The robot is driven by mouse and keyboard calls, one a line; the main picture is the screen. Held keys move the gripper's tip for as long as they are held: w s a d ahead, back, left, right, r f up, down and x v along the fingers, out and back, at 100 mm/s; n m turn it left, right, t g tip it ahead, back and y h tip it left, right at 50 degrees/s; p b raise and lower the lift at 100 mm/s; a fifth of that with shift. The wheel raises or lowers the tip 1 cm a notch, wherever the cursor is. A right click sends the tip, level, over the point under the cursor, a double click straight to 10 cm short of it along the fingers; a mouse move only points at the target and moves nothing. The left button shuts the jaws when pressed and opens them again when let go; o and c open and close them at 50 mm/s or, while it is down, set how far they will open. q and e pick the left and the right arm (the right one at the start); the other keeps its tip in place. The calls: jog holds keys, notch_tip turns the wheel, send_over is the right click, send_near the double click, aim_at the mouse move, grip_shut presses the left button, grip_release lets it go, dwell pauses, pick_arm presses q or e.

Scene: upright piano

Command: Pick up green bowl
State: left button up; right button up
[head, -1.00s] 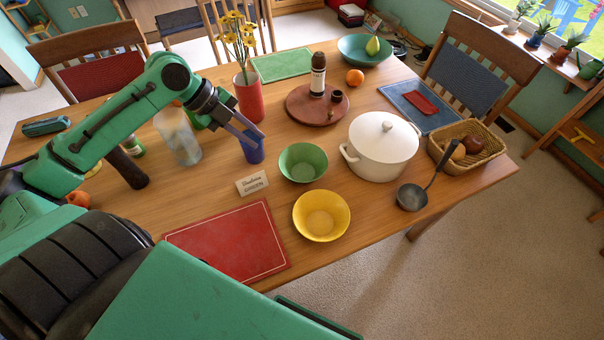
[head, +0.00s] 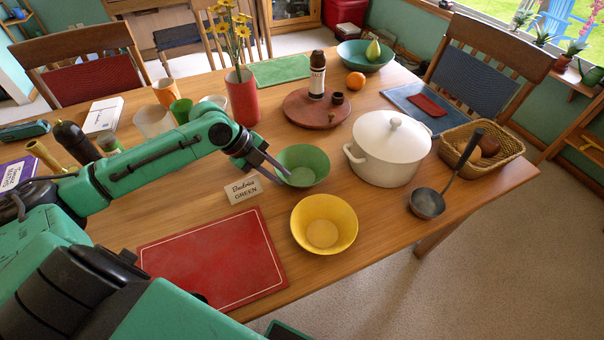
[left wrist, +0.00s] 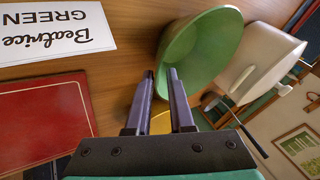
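The green bowl (head: 302,163) stands upright on the wooden table, left of the white pot and behind the yellow bowl (head: 323,223). My left gripper (head: 279,172) is at the bowl's left side, its fingers pointing toward the rim. In the left wrist view the two fingers (left wrist: 160,74) are apart with nothing gripped, and the green bowl (left wrist: 203,48) is just beyond and to the right of their tips. I cannot tell whether a finger touches the rim. My right gripper is not in view.
A card reading "Beatrice GREEN" (head: 244,190) stands left of the bowl. The white pot (head: 388,147) is close on the right. A red placemat (head: 215,258) lies in front. A red vase with flowers (head: 241,97) and a round wooden tray (head: 312,110) stand behind.

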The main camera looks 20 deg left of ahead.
aim_at(302, 171)
pick_arm(q)
jog(key=x, duration=0.4)
grip_shut()
dwell(1.3)
